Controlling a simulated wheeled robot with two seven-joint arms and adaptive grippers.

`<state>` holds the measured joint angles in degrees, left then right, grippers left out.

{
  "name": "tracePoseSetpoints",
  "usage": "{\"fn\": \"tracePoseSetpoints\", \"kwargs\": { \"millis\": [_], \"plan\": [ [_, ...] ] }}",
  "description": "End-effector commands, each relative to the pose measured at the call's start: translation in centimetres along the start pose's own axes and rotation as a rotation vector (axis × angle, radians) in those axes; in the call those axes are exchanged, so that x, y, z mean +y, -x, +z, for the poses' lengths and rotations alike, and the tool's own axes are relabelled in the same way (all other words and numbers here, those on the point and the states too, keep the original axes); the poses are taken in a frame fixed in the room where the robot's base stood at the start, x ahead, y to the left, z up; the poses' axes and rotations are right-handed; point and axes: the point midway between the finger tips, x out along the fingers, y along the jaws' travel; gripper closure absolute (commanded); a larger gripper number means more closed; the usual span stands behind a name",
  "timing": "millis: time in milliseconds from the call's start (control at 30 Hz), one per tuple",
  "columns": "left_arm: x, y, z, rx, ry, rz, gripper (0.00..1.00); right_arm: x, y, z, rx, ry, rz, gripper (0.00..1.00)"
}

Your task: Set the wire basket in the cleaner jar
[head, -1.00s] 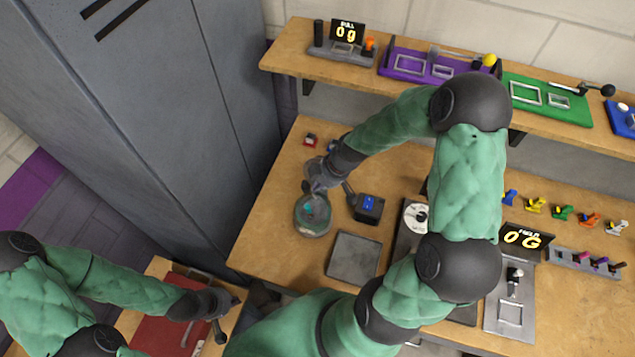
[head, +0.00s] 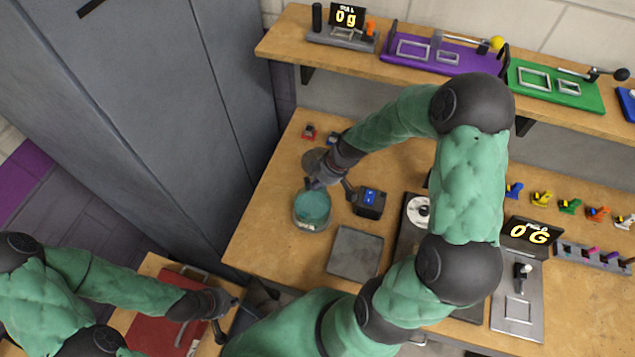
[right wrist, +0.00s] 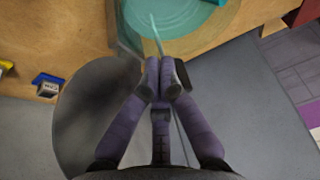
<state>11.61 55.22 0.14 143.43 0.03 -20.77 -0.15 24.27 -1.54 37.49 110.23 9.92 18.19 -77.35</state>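The cleaner jar (head: 311,222), a round glass jar with teal liquid, stands near the left edge of the bench. Its teal mouth also shows at the top of the right wrist view (right wrist: 185,18). My right gripper (head: 317,184) is over the jar's back rim. In the right wrist view its fingertips (right wrist: 161,80) are together on a thin rod, which looks like the wire basket's handle (right wrist: 158,38) and runs to the liquid. The basket's body cannot be made out. My left gripper (head: 222,318) is low at left, by the red case; its fingers are unclear.
A grey disc (right wrist: 95,115), perhaps the jar's lid, lies behind the jar. A small black device with a blue face (head: 369,202) stands right of the jar. A grey square plate (head: 354,252) lies in front. A red case (head: 160,322) is at lower left, a tall locker at left.

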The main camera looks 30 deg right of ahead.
Motion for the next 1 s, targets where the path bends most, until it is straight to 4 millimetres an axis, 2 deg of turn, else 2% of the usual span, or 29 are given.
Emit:
{"fn": "tracePoseSetpoints", "kwargs": {
  "millis": [300,367,400,433,767,867,1000],
  "plan": [
    [-0.1,-0.2,0.0,0.000,0.000,0.000,1.00,0.0,-0.1,0.0,0.000,0.000,0.001,1.00],
    [-0.1,-0.2,0.0,0.000,0.000,0.000,1.00,0.0,-0.1,0.0,0.000,0.000,0.001,0.84],
    [-0.1,-0.2,0.0,0.000,0.000,0.000,1.00,0.0,-0.1,0.0,0.000,0.000,0.001,0.73],
    [-0.1,-0.2,0.0,0.000,0.000,0.000,1.00,0.0,-0.1,0.0,0.000,0.000,0.000,0.71],
    [-0.1,-0.2,0.0,0.000,0.000,0.000,1.00,0.0,0.0,0.0,0.000,0.000,0.000,0.71],
    [-0.1,-0.2,0.0,0.000,0.000,0.000,1.00,0.1,0.7,0.0,0.001,0.001,0.002,0.71],
    [-0.1,-0.2,0.0,0.000,0.000,0.000,1.00,0.2,2.8,0.0,0.002,0.002,0.006,0.71]
  ]
}}
